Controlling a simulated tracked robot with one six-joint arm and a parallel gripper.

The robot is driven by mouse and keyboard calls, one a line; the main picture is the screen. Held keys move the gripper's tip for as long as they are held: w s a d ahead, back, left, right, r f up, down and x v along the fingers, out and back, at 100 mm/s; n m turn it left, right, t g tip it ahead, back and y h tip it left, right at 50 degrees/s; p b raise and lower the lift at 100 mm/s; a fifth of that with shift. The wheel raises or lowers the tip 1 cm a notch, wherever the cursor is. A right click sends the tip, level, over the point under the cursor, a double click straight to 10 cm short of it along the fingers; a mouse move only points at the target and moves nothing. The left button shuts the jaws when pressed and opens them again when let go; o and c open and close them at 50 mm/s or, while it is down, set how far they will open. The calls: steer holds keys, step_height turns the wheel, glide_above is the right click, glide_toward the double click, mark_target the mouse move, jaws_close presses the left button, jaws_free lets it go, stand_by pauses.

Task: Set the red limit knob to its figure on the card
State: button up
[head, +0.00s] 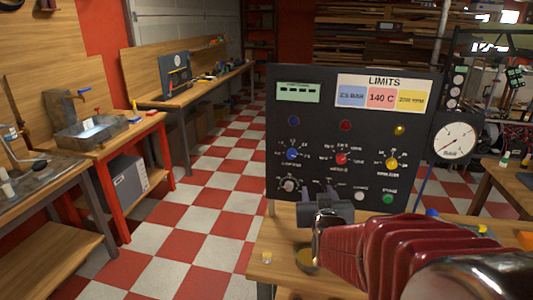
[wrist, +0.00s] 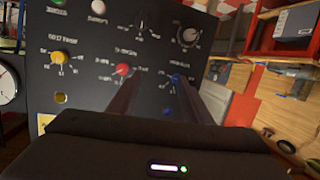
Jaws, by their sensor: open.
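The red limit knob (head: 341,158) sits in the middle of the dark control panel (head: 318,122), with a printed scale around it. The wrist view shows the red knob (wrist: 122,69) too. The card (head: 384,92) headed LIMITS is at the panel's upper right; its red field reads 140 C. My gripper (head: 321,188) is in front of the panel's lower part, below the red knob. In the wrist view my gripper (wrist: 158,80) is open and empty. One fingertip overlaps the view beside the red knob, the other is by the blue knob (wrist: 175,78). The red knob's exact pointer setting is too small to read.
A blue knob (head: 292,154) and a yellow knob (head: 392,163) flank the red one. A green button (head: 388,199), a white button (head: 360,196) and a grey knob (head: 289,185) are lower. A round gauge (head: 455,140) stands at the panel's right. The checkered floor at left is clear.

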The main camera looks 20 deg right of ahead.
steer(key=s+d+m+t+h, duration=0.1)
steer(key=d+h, duration=0.2)
steer(key=d, duration=0.4)
steer(key=shift+d+r+h, duration=0.15)
steer(key=shift+r+h, duration=0.15)
steer(key=shift+r, duration=0.1)
